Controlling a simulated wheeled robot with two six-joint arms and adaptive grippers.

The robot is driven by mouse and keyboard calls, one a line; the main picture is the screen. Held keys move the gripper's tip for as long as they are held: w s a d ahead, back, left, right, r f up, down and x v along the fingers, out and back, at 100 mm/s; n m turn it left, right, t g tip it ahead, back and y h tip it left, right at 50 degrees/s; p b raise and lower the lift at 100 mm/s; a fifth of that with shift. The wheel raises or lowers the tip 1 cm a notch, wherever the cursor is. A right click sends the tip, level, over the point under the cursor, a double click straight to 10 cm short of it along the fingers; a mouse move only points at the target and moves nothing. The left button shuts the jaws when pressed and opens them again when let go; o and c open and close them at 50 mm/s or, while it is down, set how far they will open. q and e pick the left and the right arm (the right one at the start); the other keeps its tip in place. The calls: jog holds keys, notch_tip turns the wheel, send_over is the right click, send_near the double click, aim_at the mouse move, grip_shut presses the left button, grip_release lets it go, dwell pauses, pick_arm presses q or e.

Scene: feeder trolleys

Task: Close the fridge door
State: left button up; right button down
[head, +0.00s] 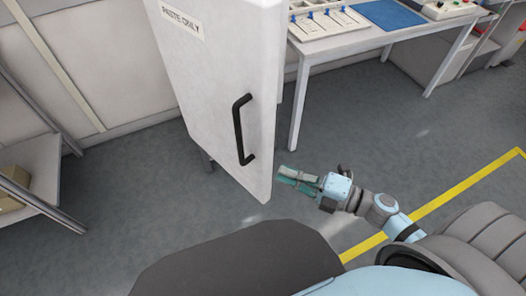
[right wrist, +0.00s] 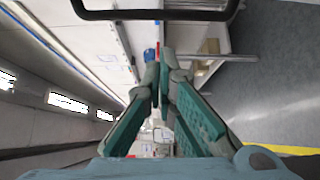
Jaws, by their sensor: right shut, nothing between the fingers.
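The fridge door (head: 205,90) is a tall white panel with a "PASTE ONLY" label, left of centre in the head view. It appears to stand out toward me; the fridge body behind it is hidden. Its black bar handle (head: 241,130) is on the right part of its face and also crosses the top of the right wrist view (right wrist: 155,14). My right gripper (head: 282,174) is just right of the door's lower free edge, fingers pointing left at it. Its green-padded fingers (right wrist: 163,58) are shut and empty, apart from the handle. My left gripper is not in view.
A white table (head: 360,41) with trays and a blue mat (head: 388,14) stands behind the door to the right. A grey shelf (head: 38,165) with a cardboard box (head: 12,187) is at the left. Grey floor (head: 400,140) with a yellow line (head: 455,195) is clear at the right.

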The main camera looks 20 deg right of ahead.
aim_at(264, 149)
jog(key=w+a, duration=0.1)
jog(key=w, duration=0.2)
jog(key=w+a, duration=0.1)
jog(key=w, duration=0.1)
jog(key=w+a, duration=0.1)
jog(key=w, duration=0.2)
jog(key=shift+w+a, duration=0.2)
jog(key=shift+w, duration=0.1)
jog(key=shift+w+d, duration=0.15)
jog(key=shift+d, duration=0.2)
jog(key=shift+r, duration=0.1)
jog(key=shift+a, duration=0.15)
